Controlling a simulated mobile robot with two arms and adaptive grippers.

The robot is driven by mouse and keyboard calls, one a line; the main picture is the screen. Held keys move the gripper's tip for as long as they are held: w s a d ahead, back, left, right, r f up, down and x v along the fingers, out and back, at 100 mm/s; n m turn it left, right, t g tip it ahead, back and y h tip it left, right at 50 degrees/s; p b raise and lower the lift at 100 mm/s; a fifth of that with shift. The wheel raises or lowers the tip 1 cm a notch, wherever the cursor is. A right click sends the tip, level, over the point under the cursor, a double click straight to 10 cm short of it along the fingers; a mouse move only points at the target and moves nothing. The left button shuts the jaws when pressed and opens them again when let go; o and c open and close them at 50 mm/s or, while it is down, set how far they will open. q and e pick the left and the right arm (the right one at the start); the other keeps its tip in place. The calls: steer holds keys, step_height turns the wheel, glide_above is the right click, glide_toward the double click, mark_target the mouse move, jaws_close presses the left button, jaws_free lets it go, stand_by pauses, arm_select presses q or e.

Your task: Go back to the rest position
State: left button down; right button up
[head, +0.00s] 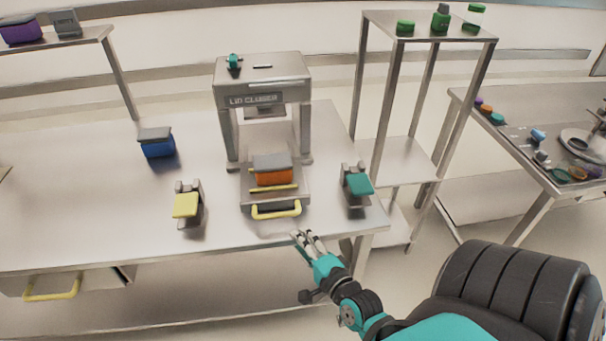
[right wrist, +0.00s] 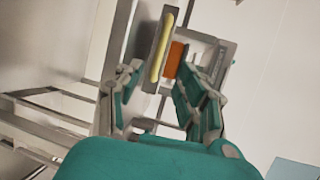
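My right gripper (head: 306,236) is just in front of the table's front edge, right of and below the yellow tray handle (head: 276,210) in the head view. Its fingers are apart with nothing between them; the right wrist view also shows the open gripper (right wrist: 158,82). Beyond the fingers, that view shows the yellow handle (right wrist: 161,46) and the orange bin (right wrist: 175,60). My left gripper is not in view.
The lid closer (head: 262,82) stands on the metal table (head: 70,185); the orange bin (head: 274,177) with grey lid sits on its tray. A blue bin (head: 158,148), a yellow holder (head: 186,205) and a teal holder (head: 359,184) stand around it. A shelf (head: 402,158) stands right.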

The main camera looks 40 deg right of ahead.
stand_by(0.5)
steer(key=s+a+f+n+g+y, duration=0.1)
steer(key=s+a+f+n+g, duration=0.15)
steer(key=f, duration=0.65)
steer(key=s+a+f+n+g+y, duration=0.15)
steer(key=s+f+n, duration=0.25)
steer(key=f, duration=0.5)
steer(key=s+a+f+n+g, duration=0.3)
steer(key=f+n, duration=0.1)
steer(key=f, duration=0.6)
steer(key=s+a+f+n+g, duration=0.1)
steer(key=s+f+n+g, duration=0.2)
steer(key=s, duration=0.9)
steer(key=s+f+n+g, duration=0.4)
steer(key=s+f+n, duration=0.5)
steer(key=s+f, duration=0.3)
steer(key=shift+a+f+n+g, duration=0.3)
steer(key=shift+a+f+n, duration=0.05)
steer(key=shift+f, duration=0.25)
